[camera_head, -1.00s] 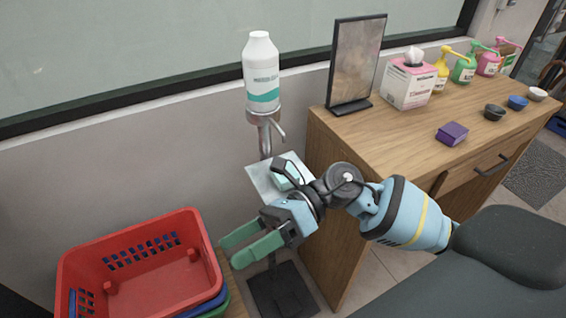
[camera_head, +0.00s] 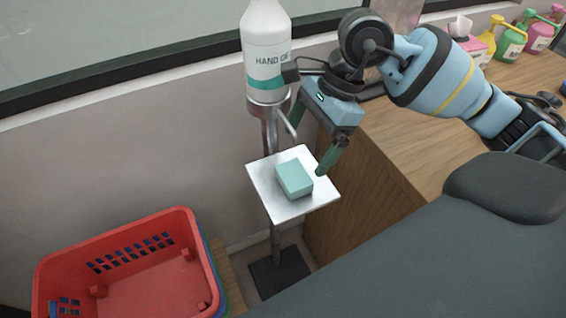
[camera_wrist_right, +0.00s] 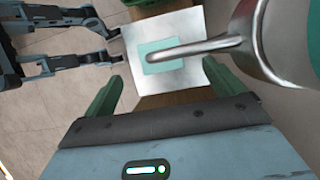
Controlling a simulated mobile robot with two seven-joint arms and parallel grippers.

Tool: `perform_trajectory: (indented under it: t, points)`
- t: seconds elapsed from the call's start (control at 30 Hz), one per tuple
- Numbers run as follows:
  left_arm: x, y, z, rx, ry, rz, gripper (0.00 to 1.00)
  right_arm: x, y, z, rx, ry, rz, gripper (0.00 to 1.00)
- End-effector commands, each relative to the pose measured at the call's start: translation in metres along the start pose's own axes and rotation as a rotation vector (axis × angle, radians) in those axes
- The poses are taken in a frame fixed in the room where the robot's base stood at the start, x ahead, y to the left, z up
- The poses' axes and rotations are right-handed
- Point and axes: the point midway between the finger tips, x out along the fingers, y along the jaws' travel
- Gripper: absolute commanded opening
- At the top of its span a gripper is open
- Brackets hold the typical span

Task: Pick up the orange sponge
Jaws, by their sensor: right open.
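No orange sponge shows. A pale teal block (camera_head: 294,178), sponge-like in shape, lies on a small square white plate (camera_head: 261,181) on a stand. My right gripper (camera_head: 308,147) is open and empty, above the plate beside the block. In the right wrist view the block (camera_wrist_right: 161,67) and the plate (camera_wrist_right: 196,76) lie beyond the open green fingers (camera_wrist_right: 160,86), and the dispenser's spout covers part of the block. My left gripper does not show in the head view.
A hand gel bottle (camera_head: 266,60) stands above the plate, its metal spout (camera_head: 288,125) close to my right gripper. A wooden counter (camera_head: 400,150) stands to the right, with pump bottles (camera_head: 512,43) at the back. A red basket (camera_head: 195,250) is at lower left.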

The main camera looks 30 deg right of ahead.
Motion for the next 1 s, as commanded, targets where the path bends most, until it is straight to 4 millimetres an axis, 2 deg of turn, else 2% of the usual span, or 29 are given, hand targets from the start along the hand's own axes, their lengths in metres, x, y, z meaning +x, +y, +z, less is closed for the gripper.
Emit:
perform_trajectory:
  t: [0.1, 0.27, 0.5, 0.73, 1.0]
  points:
    - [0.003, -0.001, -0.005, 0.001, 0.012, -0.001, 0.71, -0.001, 0.000, -0.001, -0.001, 0.004, -0.001, 0.94]
    - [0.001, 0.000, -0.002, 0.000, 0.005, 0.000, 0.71, 0.002, 0.000, -0.001, -0.001, 0.003, 0.000, 0.94]
    - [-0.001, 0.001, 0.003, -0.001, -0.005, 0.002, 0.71, 0.023, 0.000, -0.001, -0.001, 0.001, 0.002, 0.94]
    - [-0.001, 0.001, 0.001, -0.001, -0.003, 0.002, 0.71, 0.030, 0.000, -0.002, 0.000, 0.002, 0.000, 0.94]
    - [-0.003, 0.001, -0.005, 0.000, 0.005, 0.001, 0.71, 0.067, -0.001, -0.006, 0.000, 0.000, 0.002, 0.94]
